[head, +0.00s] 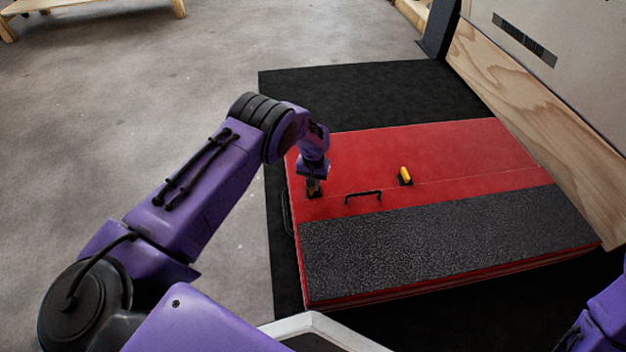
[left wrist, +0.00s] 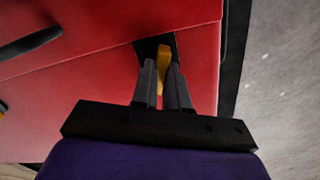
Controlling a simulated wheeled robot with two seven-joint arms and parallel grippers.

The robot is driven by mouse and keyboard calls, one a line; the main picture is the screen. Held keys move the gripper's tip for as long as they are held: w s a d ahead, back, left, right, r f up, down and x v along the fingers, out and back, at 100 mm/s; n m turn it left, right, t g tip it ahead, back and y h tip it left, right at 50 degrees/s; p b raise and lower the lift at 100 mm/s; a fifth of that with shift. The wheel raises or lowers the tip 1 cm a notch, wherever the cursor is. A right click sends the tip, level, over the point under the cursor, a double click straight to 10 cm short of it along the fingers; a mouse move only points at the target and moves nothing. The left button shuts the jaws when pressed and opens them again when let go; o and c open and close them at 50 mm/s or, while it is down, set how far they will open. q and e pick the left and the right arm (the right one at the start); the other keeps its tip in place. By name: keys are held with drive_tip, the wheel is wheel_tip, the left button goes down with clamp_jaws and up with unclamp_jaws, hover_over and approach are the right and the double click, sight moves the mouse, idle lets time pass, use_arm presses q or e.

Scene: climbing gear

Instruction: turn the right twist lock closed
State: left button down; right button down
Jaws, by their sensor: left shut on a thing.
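A red case with a dark grey textured front panel (head: 440,243) lies on a black mat. Two yellow twist locks sit on its seam, either side of a black handle. My left gripper (head: 313,187) is at the twist lock on the picture's left; in the left wrist view its fingers (left wrist: 163,90) are shut on that lock's yellow knob (left wrist: 163,57), above a black base. The knob runs across the seam there. The other twist lock (head: 405,176) is free, its knob also across the seam. Only part of my right arm shows; its gripper is out of view.
The black handle (head: 363,196) stands between the locks and shows in the left wrist view (left wrist: 30,43). A wooden-edged panel (head: 540,120) rises beside the case at right.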

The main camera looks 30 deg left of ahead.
use_arm(q)
drive_tip(key=m, duration=0.3)
drive_tip(key=shift+m, duration=0.4)
drive_tip(key=m, duration=0.2)
drive_tip(key=shift+m+p, duration=0.3)
drive_tip(key=shift+m, duration=0.1)
drive_tip(key=m, duration=0.3)
drive_tip(key=shift+s+m, duration=0.1)
drive_tip(key=shift+m, duration=1.6)
use_arm(e)
drive_tip(key=shift+w+r+t, duration=0.25)
drive_tip(key=shift+w+t, duration=0.05)
drive_tip(key=shift+w, duration=0.05)
use_arm(q)
drive_tip(key=shift+f, duration=0.1)
drive_tip(key=c, duration=1.1)
unclamp_jaws()
drive_tip(key=shift+c, duration=0.2)
